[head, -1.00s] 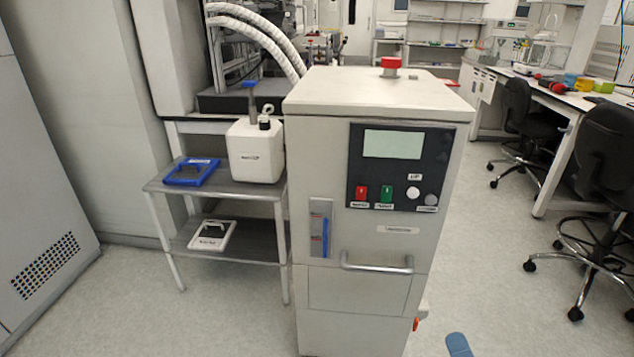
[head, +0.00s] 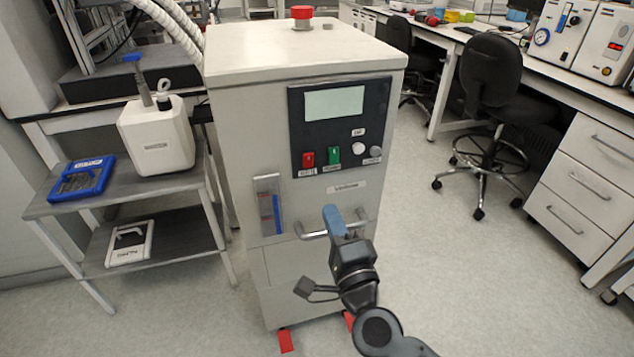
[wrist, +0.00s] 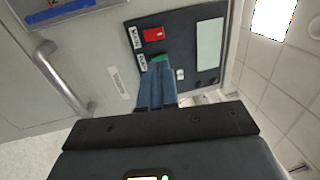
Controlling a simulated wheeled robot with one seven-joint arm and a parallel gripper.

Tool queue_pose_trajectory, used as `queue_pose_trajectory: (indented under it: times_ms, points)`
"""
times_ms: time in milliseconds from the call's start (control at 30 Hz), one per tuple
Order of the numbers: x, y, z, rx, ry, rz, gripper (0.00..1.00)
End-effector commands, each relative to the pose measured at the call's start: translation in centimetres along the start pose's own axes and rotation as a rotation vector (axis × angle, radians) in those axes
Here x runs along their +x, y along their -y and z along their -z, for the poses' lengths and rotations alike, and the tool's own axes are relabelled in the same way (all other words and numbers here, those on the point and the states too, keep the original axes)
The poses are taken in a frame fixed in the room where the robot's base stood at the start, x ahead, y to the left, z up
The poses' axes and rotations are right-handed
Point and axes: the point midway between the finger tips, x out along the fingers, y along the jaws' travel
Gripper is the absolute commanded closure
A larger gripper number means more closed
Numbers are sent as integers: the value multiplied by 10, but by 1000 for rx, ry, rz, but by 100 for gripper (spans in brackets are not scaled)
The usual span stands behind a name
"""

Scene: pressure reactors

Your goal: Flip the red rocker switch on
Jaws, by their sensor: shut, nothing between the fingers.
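The red rocker switch (head: 308,160) sits at the lower left of the dark control panel (head: 373,118) on the cabinet front. A green rocker (head: 333,154) is to its right. In the wrist view the red switch (wrist: 154,34) is in plain sight beyond the fingertips, and the green one (wrist: 158,58) is partly covered by them. My gripper (head: 330,210) is shut and empty, with blue fingers. In the head view it is below the panel, in front of the cabinet handle. The wrist view shows its fingers (wrist: 157,68) pointing toward the panel. I cannot tell the rocker's position.
A metal handle (head: 312,235) crosses the cabinet front near my gripper. A red button (head: 301,17) stands on the cabinet top. A shelf stand (head: 185,182) with a white canister (head: 157,138) is at left. A chair (head: 492,85) and bench are at right.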

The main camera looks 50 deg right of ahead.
Motion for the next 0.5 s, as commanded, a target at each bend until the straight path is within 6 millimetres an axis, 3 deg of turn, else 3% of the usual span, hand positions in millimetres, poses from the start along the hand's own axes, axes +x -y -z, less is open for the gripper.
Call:
queue_pose_trajectory:
  times_ms: [500]
  points:
    - [91, 2, -1, 1, 0, 3, 100]
